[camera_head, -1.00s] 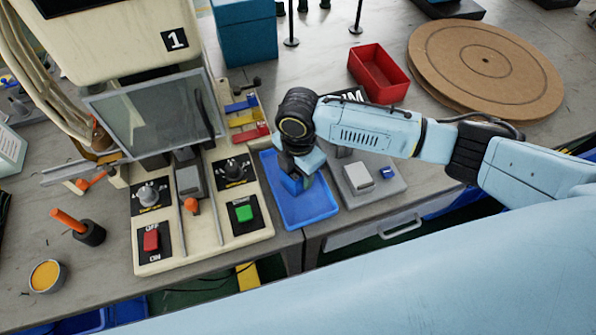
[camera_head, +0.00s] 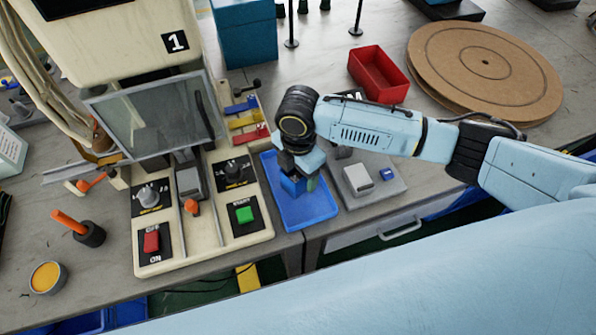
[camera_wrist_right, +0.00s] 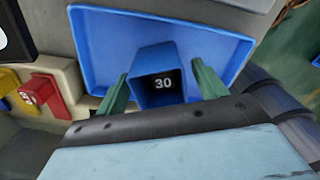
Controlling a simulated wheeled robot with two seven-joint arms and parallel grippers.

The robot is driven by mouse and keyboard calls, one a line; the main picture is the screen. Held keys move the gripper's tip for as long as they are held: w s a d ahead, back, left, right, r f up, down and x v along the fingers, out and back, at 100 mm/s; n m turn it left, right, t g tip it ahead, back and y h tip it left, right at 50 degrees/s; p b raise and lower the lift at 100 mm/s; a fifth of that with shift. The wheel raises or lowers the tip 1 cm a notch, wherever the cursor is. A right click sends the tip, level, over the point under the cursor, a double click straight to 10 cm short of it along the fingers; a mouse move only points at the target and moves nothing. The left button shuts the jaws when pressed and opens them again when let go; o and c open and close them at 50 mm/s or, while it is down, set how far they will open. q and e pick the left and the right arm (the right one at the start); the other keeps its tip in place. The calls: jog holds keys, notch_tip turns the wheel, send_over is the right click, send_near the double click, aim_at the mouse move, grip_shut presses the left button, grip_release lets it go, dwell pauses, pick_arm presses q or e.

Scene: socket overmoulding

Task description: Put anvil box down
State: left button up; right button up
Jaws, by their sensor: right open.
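The anvil box is a small blue open box (camera_head: 292,186) standing in the blue tray (camera_head: 312,213). In the right wrist view the box (camera_wrist_right: 150,62) shows a "30" marked inside it. My right gripper (camera_head: 300,182) is over the tray, pointing down. In the wrist view its two green fingers (camera_wrist_right: 160,88) stand open on either side of the box, with a gap on the right side. The left gripper is not in view.
The press machine (camera_head: 205,235) with its levers and buttons stands left of the tray. A grey block fixture (camera_head: 385,190) is to the right. A red bin (camera_head: 378,75) and round brown boards (camera_head: 485,70) lie farther back.

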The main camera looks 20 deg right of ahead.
notch_tip(320, 180, up, 11)
jog(key=p, duration=0.1)
jog(key=shift+p, duration=0.4)
